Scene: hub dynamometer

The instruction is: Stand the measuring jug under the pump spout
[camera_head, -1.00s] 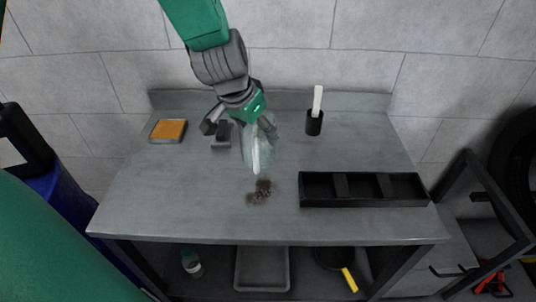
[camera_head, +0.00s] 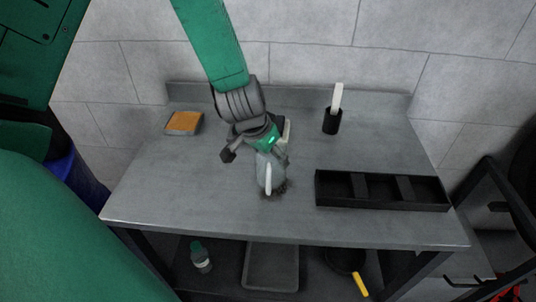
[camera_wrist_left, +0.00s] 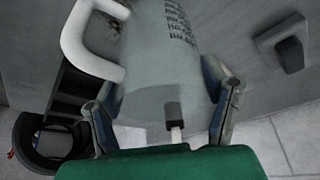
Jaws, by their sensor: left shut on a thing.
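The measuring jug (camera_head: 266,176) is a translucent, pale grey vessel with a white handle, over the middle of the grey table (camera_head: 170,190). My left gripper (camera_head: 259,150) is shut on it. In the left wrist view the jug (camera_wrist_left: 165,50) fills the middle between the fingers of my left gripper (camera_wrist_left: 168,100), with dark printed marks on its side and its handle to the left. I cannot tell whether its base touches the table. I cannot make out the pump spout. My right gripper is not in view.
A brown stain (camera_head: 277,190) shows by the jug. A black compartment tray (camera_head: 381,205) and a black cup with a white-handled tool (camera_head: 332,121) are on the right. An orange-topped pad (camera_head: 184,122) is at the back left. The front left of the table is clear.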

